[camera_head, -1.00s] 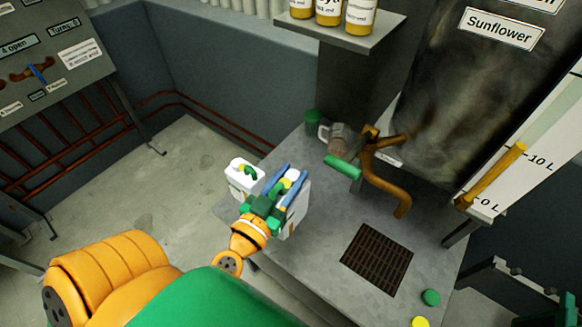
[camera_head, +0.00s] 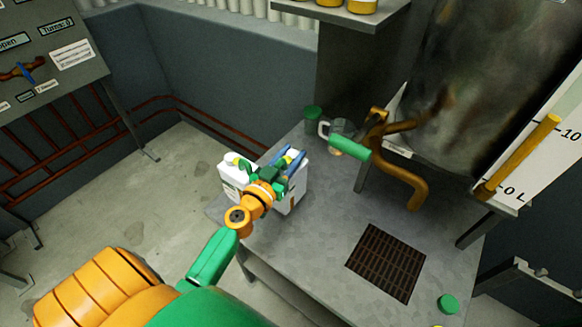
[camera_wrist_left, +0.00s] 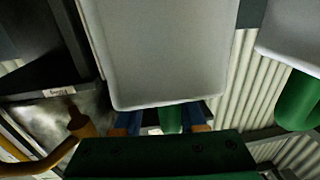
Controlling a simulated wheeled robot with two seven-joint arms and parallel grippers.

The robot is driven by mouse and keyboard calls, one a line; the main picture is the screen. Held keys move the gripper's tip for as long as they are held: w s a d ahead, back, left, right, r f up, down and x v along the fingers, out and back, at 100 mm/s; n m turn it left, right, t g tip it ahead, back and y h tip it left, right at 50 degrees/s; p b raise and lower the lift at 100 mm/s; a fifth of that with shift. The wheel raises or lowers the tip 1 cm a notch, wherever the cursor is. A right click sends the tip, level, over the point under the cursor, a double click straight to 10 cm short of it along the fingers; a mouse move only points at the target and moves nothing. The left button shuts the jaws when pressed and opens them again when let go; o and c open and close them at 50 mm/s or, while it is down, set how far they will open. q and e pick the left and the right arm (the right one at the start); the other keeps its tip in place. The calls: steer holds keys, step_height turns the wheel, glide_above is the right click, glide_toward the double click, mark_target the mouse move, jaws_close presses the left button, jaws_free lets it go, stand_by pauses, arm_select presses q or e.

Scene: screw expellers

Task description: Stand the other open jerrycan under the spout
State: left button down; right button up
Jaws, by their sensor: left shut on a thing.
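My left gripper (camera_head: 283,170) is shut on a white jerrycan (camera_head: 292,196) at the left edge of the grey bench. The wrist hides much of its top, so I cannot tell whether its mouth is open. I cannot tell whether its base touches the bench. In the left wrist view the pale jerrycan (camera_wrist_left: 160,50) fills the middle, past the blue fingers. A second white jerrycan (camera_head: 230,173) is just left of it, partly behind my gripper. The brown spout (camera_head: 416,188) hangs from the tank, right of the held can, above a dark grate (camera_head: 372,262). My right gripper is out of view.
A green-gripped lever (camera_head: 350,148) juts left from the tap beside a clear mug (camera_head: 340,129). A green container (camera_head: 312,113) stands behind. A green cap (camera_head: 447,303) lies right of the grate. The bench (camera_head: 320,230) is bare between held can and grate.

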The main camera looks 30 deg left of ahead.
arm_select(q)
steer(key=shift+f+b, duration=0.4)
steer(key=shift+f, duration=0.55)
steer(key=shift+r, duration=0.1)
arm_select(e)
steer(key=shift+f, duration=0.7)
